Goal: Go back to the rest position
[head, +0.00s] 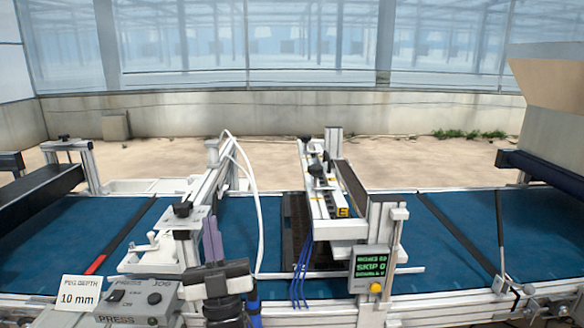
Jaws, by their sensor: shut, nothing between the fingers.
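My gripper (212,240) shows at the lower centre-left, a black body with two purple fingers close together. It is shut, with nothing seen between the fingers. It is just right of the grey control box (137,302), in front of the blue conveyor belt (262,215). The fingers overlap the left frame of the seeder in the picture; I cannot tell how far apart they are in depth. A dark tray (296,225) lies on the belt, partly hidden under the seeder head (322,190).
A card (80,293) reading "PEG DEPTH 10 mm" stands at the left front. A display (370,262) reads "SKIP 0", with a yellow button (376,288) below. Blue tubes (301,272) hang by the seeder. A cardboard-coloured hopper (550,110) stands at the far right.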

